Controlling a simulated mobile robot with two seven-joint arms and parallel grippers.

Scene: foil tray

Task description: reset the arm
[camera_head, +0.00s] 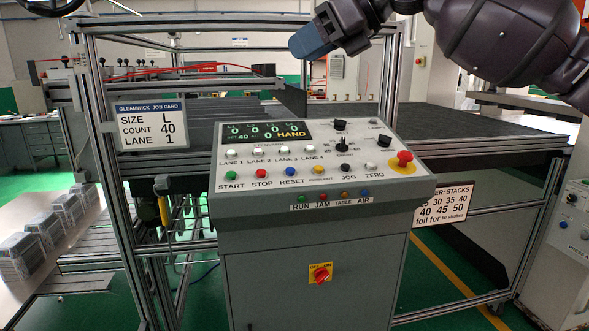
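My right arm comes in from the top right, and its gripper (312,40) hangs above and behind the control console. The blue-grey fingertip end points left and down, apart from the console. The fingers show as one block, so I cannot tell whether they are open or shut; no held thing shows. My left gripper is not clearly in view; only a dark curved part shows at the top left edge. The grey control console (310,215) stands in the middle, with a RESET button (290,170) in blue among several others. Its display reads zeros, 40 and HAND.
A job card (151,122) reading L, 40, lane 1 hangs on the left frame post. Foil tray stacks (22,248) stand at the left. A red emergency stop (404,158) sits at the console's right. A dark machine table (470,128) lies behind. A stacks sign (445,205) hangs right.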

